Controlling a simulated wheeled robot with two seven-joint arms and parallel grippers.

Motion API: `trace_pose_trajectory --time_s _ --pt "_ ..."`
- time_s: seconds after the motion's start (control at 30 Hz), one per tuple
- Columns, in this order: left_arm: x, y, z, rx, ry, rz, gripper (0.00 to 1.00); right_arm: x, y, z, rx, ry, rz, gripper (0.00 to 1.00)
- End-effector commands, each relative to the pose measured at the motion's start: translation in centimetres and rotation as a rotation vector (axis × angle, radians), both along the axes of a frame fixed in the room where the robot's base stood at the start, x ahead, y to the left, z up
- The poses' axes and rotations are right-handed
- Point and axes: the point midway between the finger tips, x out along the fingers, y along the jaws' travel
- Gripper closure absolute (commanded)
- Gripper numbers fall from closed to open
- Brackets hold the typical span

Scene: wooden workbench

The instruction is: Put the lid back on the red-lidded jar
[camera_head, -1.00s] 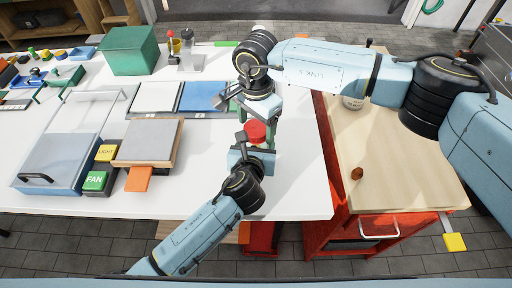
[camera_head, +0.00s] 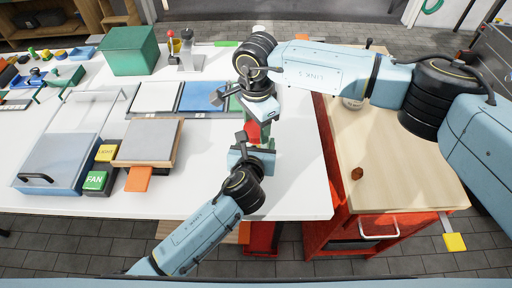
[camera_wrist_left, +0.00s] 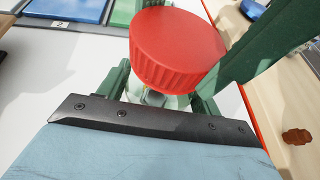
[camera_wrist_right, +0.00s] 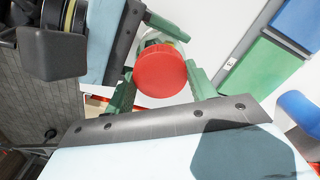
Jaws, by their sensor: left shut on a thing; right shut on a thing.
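The red lid (camera_head: 253,131) is over the mouth of the clear jar (camera_wrist_left: 170,100). The lid (camera_wrist_left: 178,50) looks level or nearly so in the left wrist view; I cannot tell whether it is seated. My left gripper (camera_head: 258,144) is shut on the jar's body from the near side. My right gripper (camera_wrist_right: 160,88) comes from above and behind, shut on the lid, which shows between its green fingers in the right wrist view. In the head view, the jar is mostly hidden by the grippers.
The white table (camera_head: 290,190) is clear around the jar. Left of it are white and blue mats (camera_head: 203,97), a wooden-edged board (camera_head: 148,143) and FAN and LIGHT buttons (camera_head: 95,181). A red cart with a wooden top (camera_head: 400,170) stands at right.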

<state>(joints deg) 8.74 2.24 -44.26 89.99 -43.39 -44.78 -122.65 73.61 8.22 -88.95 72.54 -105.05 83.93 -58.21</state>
Motion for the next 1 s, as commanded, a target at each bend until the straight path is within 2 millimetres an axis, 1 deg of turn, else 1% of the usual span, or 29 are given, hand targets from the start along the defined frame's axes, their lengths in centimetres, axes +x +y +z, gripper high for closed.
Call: trace_pose_trajectory --time_s 0.1,0.37,0.4,0.53,0.83,1.0 --pt "0.0 0.0 -0.1 -0.001 0.002 0.000 0.99 0.0 0.0 0.0 0.000 0.000 -0.070 0.72" --pt "0.0 0.0 -0.1 -0.001 0.002 0.000 0.99 0.0 0.0 0.0 0.000 0.000 -0.078 0.72" --pt "0.0 0.0 -0.1 -0.001 0.002 0.000 0.99 0.0 0.0 0.0 0.000 0.000 -0.078 0.41" --pt "0.0 0.0 -0.1 -0.001 0.002 0.000 0.99 0.0 0.0 0.0 0.000 0.000 -0.077 0.24" --pt "0.0 0.0 -0.1 -0.001 0.002 0.000 0.99 0.0 0.0 0.2 -0.001 0.001 -0.076 0.23" --pt "0.0 0.0 -0.1 -0.001 0.002 0.000 0.99 0.1 0.0 1.8 0.000 -0.001 -0.076 0.23"
